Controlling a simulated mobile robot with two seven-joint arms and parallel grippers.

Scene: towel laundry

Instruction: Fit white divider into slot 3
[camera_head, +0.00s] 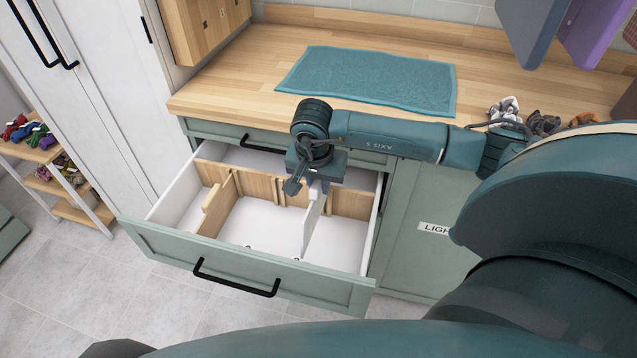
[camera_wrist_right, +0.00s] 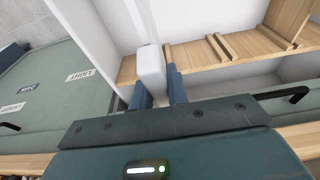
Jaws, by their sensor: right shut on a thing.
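The white divider (camera_head: 312,216) stands roughly upright inside the open drawer (camera_head: 325,293), right of its middle. My right gripper (camera_head: 313,181) is above the drawer and shut on the divider's upper edge. In the right wrist view, the divider (camera_wrist_right: 151,66) sits between the two blue fingers. The wooden slotted rail (camera_head: 262,187) crosses the drawer, with several small upright strips forming slots. The gripper partly hides where the divider meets the rail, so I cannot tell whether it is seated. My left gripper is not in view.
A wooden divider (camera_head: 217,204) stands in the left part of the drawer. The white drawer floor (camera_head: 262,222) between the dividers is clear. A teal towel (camera_head: 370,80) lies flat on the wooden counter (camera_head: 232,91). Crumpled cloths (camera_head: 541,122) lie at the counter's right.

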